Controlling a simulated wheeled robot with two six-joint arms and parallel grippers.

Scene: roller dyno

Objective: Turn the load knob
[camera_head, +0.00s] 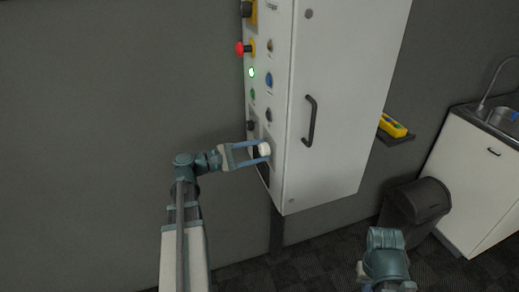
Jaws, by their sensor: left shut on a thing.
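The control cabinet (340,110) is light grey and hangs on the dark wall, with its control panel on the narrow left side. A white knob (264,149), which I take as the load knob, sits low on that panel. My left gripper (260,151) reaches in from the left and is shut on this knob, with one blue finger above it and one below. The fingers partly hide the panel around the knob. My right arm shows at the bottom right, but its fingers are not in view.
Above the knob are a red emergency button (240,48), a lit green lamp (252,72) and a blue button (269,80). The cabinet door has a black handle (310,121). A yellow device (392,126) lies on a shelf, above a dark bin (428,196) and left of a sink cabinet (470,185).

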